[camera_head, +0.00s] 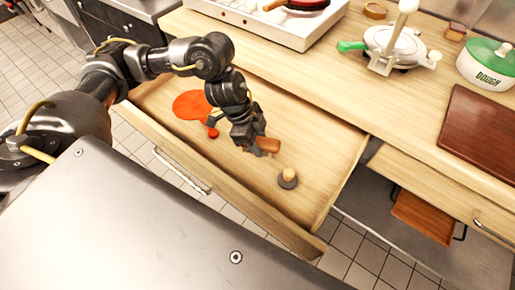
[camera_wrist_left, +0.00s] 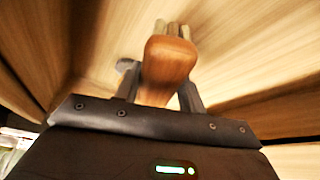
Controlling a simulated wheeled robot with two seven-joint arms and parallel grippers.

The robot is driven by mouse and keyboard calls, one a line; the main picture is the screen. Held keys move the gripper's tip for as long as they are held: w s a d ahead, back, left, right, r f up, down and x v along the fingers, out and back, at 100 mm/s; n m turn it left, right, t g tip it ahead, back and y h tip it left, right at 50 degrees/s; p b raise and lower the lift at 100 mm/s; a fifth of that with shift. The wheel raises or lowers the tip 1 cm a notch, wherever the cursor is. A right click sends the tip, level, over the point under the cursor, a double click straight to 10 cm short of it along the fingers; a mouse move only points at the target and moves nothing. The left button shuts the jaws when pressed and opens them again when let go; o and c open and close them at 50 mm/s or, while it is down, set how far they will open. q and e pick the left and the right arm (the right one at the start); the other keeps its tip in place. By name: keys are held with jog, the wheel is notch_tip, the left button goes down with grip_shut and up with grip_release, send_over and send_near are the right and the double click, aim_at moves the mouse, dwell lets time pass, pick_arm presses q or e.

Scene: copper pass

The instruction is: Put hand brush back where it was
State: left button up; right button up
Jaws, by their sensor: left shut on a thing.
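My left gripper (camera_head: 255,140) is over the open drawer (camera_head: 230,175) and shut on the hand brush (camera_head: 268,145). The brush's brown wooden part sticks out to the right of the fingers in the head view. In the left wrist view the rounded brown end of the brush (camera_wrist_left: 170,60) lies between the two fingers, with paler strips beyond it. Most of the brush is hidden by the fingers in the head view. I cannot tell whether it touches the drawer floor. My right gripper is not in view.
The drawer also holds an orange round item (camera_head: 192,105) and a dark disc with a wooden knob (camera_head: 288,179). The counter above carries a white stove (camera_head: 265,22), a white press (camera_head: 393,42), a dough pot (camera_head: 487,65) and a brown board (camera_head: 480,130). A second drawer (camera_head: 430,185) is at the right.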

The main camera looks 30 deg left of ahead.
pick_arm(q)
jog(key=shift+w+a+f, duration=0.35)
jog(key=shift+w+f, duration=0.1)
jog(key=shift+f, duration=0.3)
notch_tip(320, 180, down, 3)
jog(key=shift+w+a+f+b, duration=0.1)
jog(key=shift+w+a+b, duration=0.05)
jog(key=shift+b, duration=0.15)
jog(key=shift+f, duration=0.1)
jog(key=shift+f, duration=0.15)
jog(key=o, duration=0.9)
jog(key=shift+o, duration=0.2)
